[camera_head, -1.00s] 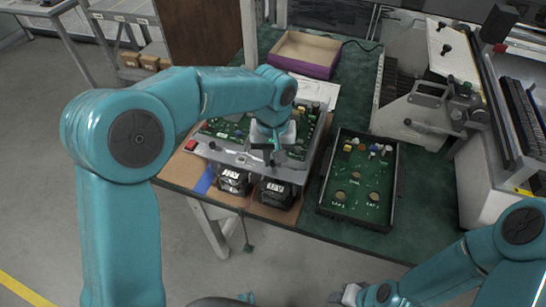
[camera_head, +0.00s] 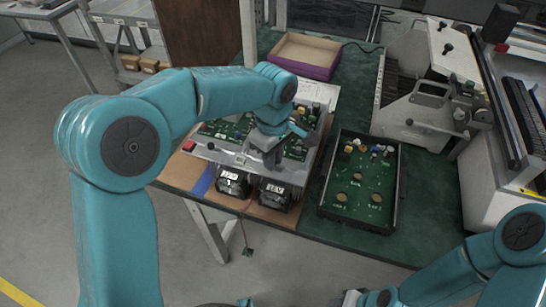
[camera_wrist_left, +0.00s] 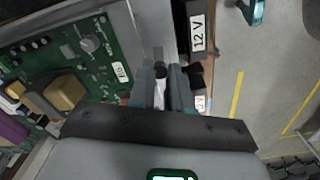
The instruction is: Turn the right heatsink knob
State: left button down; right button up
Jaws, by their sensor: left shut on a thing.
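The metal heatsink plate (camera_head: 228,158) runs along the front of a green circuit board assembly (camera_head: 222,130) on the table. A small dark left knob (camera_head: 211,146) shows on the plate. My left gripper (camera_head: 270,160) reaches down to the right part of the plate, above the right 12 V block. In the left wrist view its fingers (camera_wrist_left: 160,88) are closed around a small piece, apparently the right heatsink knob, mostly hidden between them. My right gripper (camera_head: 347,298) is low at the bottom edge, away from the board; its jaws are too small to read.
Two black 12 V blocks (camera_head: 233,183) sit under the plate's front. A black tray (camera_head: 320,208) with knobs and round holes lies to the right. A purple open box (camera_head: 303,68) stands behind. A grey machine (camera_head: 425,110) fills the right. Green table shows between.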

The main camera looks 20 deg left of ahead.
pick_arm(q)
jog(key=shift+n, duration=0.7)
jog(key=c, duration=1.1)
grip_release()
jog(key=shift+a, duration=0.1)
jog(key=shift+o, duration=0.2)
notch_tip(320, 180, up, 16)
jog(key=p, duration=0.2)
jog(key=shift+r+p, duration=0.15)
jog(key=shift+p, duration=0.15)
